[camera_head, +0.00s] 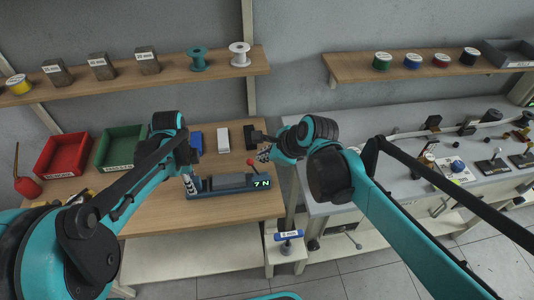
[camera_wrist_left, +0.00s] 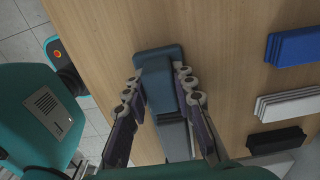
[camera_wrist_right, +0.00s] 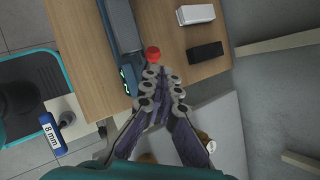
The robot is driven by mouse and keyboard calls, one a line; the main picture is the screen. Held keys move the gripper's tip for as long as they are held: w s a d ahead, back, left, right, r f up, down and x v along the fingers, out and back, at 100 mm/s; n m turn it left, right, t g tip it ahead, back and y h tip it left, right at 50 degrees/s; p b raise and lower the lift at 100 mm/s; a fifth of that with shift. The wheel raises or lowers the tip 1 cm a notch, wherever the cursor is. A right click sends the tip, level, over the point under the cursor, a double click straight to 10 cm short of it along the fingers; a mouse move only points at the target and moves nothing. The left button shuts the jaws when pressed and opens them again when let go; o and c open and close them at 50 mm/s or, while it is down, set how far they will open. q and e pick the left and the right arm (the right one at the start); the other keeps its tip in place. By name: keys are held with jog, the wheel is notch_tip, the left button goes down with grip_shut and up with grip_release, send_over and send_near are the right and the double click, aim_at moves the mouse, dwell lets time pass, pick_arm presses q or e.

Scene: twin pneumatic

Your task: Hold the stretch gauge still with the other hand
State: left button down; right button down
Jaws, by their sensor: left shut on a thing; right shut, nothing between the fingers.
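The stretch gauge (camera_head: 228,184) is a long dark blue-grey device lying on the wooden bench, with a green display reading 7 N at its right end. A lever with a red knob (camera_head: 250,162) rises near that end. My left gripper (camera_head: 190,186) is shut on the gauge's left end; the left wrist view shows the gauge's end block (camera_wrist_left: 158,70) between its fingers. My right gripper (camera_head: 264,154) is shut and empty beside the red knob. In the right wrist view its fingertips (camera_wrist_right: 160,76) are just below the knob (camera_wrist_right: 153,53); I cannot tell whether they touch.
Blue (camera_head: 196,141), white (camera_head: 223,140) and black (camera_head: 250,136) blocks stand behind the gauge. Red (camera_head: 62,155) and green (camera_head: 121,147) bins sit at the left. A grey bench (camera_head: 400,180) with fittings stands at the right, and shelves hang above.

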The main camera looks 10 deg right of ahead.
jog(key=a+v, duration=0.1)
jog(key=v, duration=1.2)
jog(key=shift+s+r, duration=0.35)
jog(key=shift+r, duration=0.05)
jog(key=shift+d, duration=0.1)
pick_arm(q)
jog(key=c, duration=1.2)
grip_release()
